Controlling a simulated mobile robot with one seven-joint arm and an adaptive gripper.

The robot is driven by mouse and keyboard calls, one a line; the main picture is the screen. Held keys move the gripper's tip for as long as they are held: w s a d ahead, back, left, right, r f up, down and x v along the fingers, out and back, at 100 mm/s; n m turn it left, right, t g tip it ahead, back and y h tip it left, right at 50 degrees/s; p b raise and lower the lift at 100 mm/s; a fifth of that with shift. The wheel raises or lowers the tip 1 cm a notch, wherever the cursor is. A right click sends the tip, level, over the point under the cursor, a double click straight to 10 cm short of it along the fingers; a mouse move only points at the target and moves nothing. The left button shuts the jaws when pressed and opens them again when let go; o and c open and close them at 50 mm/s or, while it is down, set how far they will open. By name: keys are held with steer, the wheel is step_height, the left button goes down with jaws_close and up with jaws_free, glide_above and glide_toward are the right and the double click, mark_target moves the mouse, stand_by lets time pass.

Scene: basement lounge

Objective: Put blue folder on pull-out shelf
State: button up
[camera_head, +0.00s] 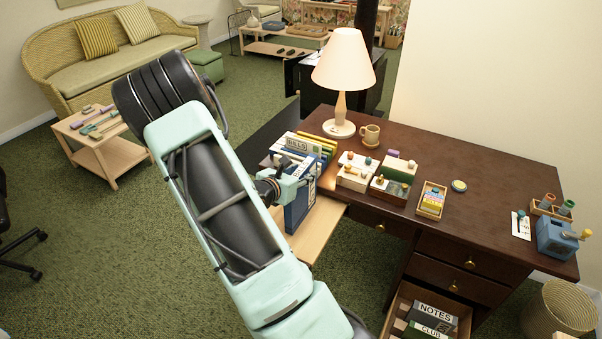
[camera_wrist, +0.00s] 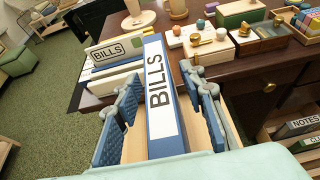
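The blue folder (camera_head: 299,207) stands upright on the light wood pull-out shelf (camera_head: 322,228) at the desk's left front. In the wrist view the folder (camera_wrist: 158,70) shows a white spine label reading BILLS. My gripper (camera_wrist: 162,80) is open around it, one finger on each side. Strips of the shelf (camera_wrist: 134,140) show between the fingers and the folder. In the head view my gripper (camera_head: 290,182) is at the folder's upper part, and my arm partly hides it. Whether the folder's lower edge touches the shelf is hard to tell.
Another folder labelled BILLS (camera_head: 298,143) stands among files behind the blue folder. A lamp (camera_head: 340,95), a mug (camera_head: 370,134) and small boxes (camera_head: 357,170) stand on the dark desk (camera_head: 480,185). An open drawer (camera_head: 398,308) holds boxes marked NOTES and CLUB.

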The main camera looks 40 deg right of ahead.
steer(key=shift+r, duration=0.15)
steer(key=shift+a+r, duration=0.15)
steer(key=v, duration=1.1)
steer(key=shift+s+a, duration=0.25)
steer(key=shift+r, duration=0.1)
